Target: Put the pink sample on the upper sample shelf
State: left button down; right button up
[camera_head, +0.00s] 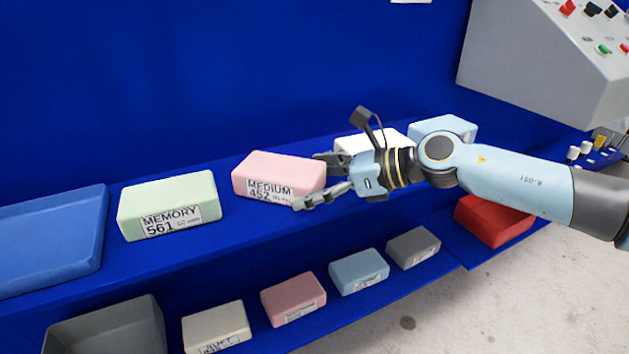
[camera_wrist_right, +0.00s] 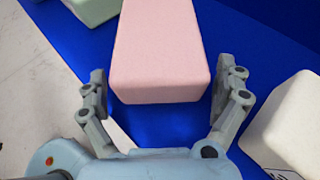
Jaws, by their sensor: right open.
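A pink sample (camera_head: 280,172), a block labelled "MEDIUM 452", lies on the upper blue shelf in the head view. My right gripper (camera_head: 310,181) is open at the sample's right end, with its fingers spread to either side. In the right wrist view, the pink sample (camera_wrist_right: 160,50) extends between the two open fingers of my right gripper (camera_wrist_right: 166,78). A gap shows beside the right finger; whether the left finger touches cannot be told. A smaller, darker pink block (camera_head: 293,298) lies on the lower shelf. My left gripper is not in view.
A green block (camera_head: 168,203) sits left of the sample; a white block (camera_head: 368,143) and a light blue block (camera_head: 443,127) sit right. A blue tray (camera_head: 98,232) is far left.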

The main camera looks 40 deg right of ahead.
jog(key=shift+r, duration=0.15)
jog(key=shift+s+d, duration=0.15)
jog(key=shift+s, duration=0.1)
jog(key=v, duration=0.5)
jog(key=shift+s+r+p, duration=0.1)
jog(key=shift+p, duration=0.25)
jog(key=shift+p+v, duration=0.45)
jog(key=shift+v, duration=0.4)
